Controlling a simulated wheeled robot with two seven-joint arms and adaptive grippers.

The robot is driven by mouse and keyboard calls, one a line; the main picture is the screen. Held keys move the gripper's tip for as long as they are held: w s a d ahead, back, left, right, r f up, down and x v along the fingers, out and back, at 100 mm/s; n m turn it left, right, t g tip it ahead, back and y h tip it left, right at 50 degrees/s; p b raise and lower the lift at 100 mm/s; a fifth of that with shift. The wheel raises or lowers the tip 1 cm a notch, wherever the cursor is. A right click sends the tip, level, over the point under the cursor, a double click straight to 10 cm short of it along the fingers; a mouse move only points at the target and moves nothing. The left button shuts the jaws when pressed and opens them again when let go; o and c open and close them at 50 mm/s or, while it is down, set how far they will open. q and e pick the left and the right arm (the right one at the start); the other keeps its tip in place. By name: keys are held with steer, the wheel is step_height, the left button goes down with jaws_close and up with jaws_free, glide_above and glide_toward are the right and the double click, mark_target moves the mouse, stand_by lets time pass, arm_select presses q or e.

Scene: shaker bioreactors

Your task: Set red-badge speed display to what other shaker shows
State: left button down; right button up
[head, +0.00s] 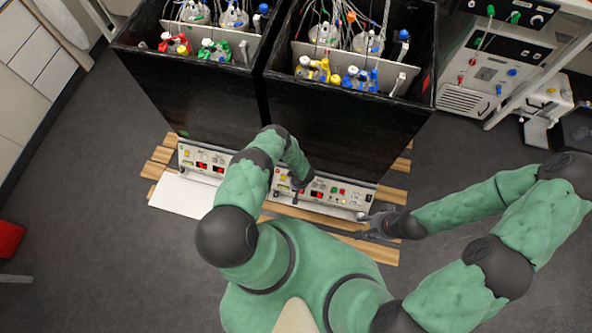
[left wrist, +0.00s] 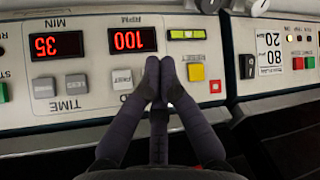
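The right shaker's panel (head: 325,192) fills most of the left wrist view, where it appears turned around. Its speed display (left wrist: 132,40) seems to read 100 and its time display (left wrist: 56,46) 35. A small red badge (left wrist: 215,86) sits near this panel's end, beside a yellow button (left wrist: 195,71). My left gripper (left wrist: 160,64) is shut, its fingertips together at the panel between a grey button (left wrist: 122,79) and the yellow one, hiding what lies behind. The left shaker's panel (head: 205,161) has red displays too small to read. My right gripper (head: 366,223) is open and empty near the right panel's right end.
Two tall black shaker housings (head: 340,120) hold bottles with coloured caps and tubing. They stand on wooden slats (head: 370,248). A white board (head: 180,195) lies before the left shaker. White equipment (head: 490,75) stands at the right.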

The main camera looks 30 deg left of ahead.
arm_select(q)
steer(key=shift+s+d+r+p, duration=0.2)
steer(key=shift+s+r+p, duration=0.5)
steer(key=shift+s+r, duration=0.1)
stand_by(0.4)
steer(key=w+d+r+m+t+h, duration=0.1)
steer(key=w+d+r+m, duration=0.15)
steer(key=r, duration=0.65)
steer(key=w+d+r+m+t+h, duration=0.1)
steer(key=d+r+h, duration=0.15)
steer(key=r, duration=0.55)
steer(key=s+d+r+m+h, duration=0.1)
steer(key=s+d+r, duration=0.2)
steer(key=r, duration=0.4)
steer(key=s+d+r+m+g+h+p, duration=0.1)
steer(key=s+d+r, duration=0.2)
steer(key=s+r, duration=0.3)
steer(key=s+d+r+m+h, duration=0.1)
steer(key=s+d+r, duration=0.2)
steer(key=r, duration=0.6)
steer(key=shift+s+r+g+p, duration=0.2)
steer(key=shift+s+g+p, duration=0.15)
steer(key=shift+s, duration=0.55)
steer(key=shift+a, duration=0.1)
